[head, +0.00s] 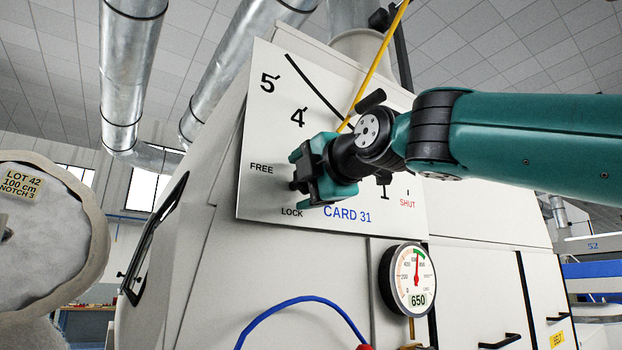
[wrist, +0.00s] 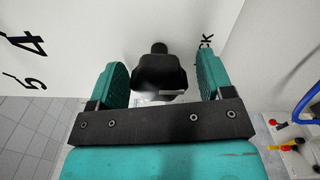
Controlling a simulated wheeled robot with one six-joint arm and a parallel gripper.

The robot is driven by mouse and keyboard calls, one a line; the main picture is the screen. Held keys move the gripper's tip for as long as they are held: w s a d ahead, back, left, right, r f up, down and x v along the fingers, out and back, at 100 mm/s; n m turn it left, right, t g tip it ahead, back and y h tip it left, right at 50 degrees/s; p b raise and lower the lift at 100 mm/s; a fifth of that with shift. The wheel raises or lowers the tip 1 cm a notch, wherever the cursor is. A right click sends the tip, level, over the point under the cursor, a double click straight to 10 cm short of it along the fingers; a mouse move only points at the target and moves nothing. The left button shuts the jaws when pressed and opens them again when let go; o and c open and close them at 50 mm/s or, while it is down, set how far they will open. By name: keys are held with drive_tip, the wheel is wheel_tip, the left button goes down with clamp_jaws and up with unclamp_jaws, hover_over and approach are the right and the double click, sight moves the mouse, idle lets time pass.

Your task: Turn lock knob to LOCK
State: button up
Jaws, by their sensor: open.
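The lock knob (wrist: 160,72) is black and shows in the wrist view between my two teal fingers, with a gap on each side. My gripper (wrist: 161,60) is open around it, and the fingers do not visibly touch it. In the head view my gripper (head: 300,180) is at the lower left of the white panel (head: 262,130), between the FREE label (head: 261,169) and the LOCK label (head: 292,212). It hides most of the knob there. Part of the LOCK lettering shows beside the right finger in the wrist view. I cannot tell which label the knob points to.
A round gauge (head: 407,279) is mounted below the panel. A blue hose (head: 300,302) curves beneath the panel, and a yellow line (head: 376,65) runs past its top. A large roll (head: 45,240) stands at the left. Black-handled doors (head: 480,292) are at the lower right.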

drive_tip(key=b+v, duration=0.6)
drive_tip(key=v, duration=1.1)
drive_tip(key=shift+d, duration=0.2)
drive_tip(key=shift+s, duration=0.15)
wheel_tip(320, 180, down, 31)
drive_tip(key=w+m+g+h+p, duration=0.1)
drive_tip(key=m+g+h, duration=0.3)
drive_tip(key=m+g, duration=0.5)
drive_tip(key=s+d+f+m+g+h, duration=0.1)
drive_tip(key=s+d+f+m+g, duration=0.1)
drive_tip(key=s+f+m, duration=0.3)
drive_tip(key=s+d+f+m+g+p, duration=0.1)
drive_tip(key=s+d+f+m+g, duration=0.2)
drive_tip(key=f, duration=1.1)
drive_tip(key=s+m+g, duration=0.1)
drive_tip(key=s+m, duration=0.2)
drive_tip(key=s, duration=0.3)
drive_tip(key=shift+d+h, duration=0.25)
drive_tip(key=shift+h, duration=0.15)
drive_tip(key=shift+s, duration=0.1)
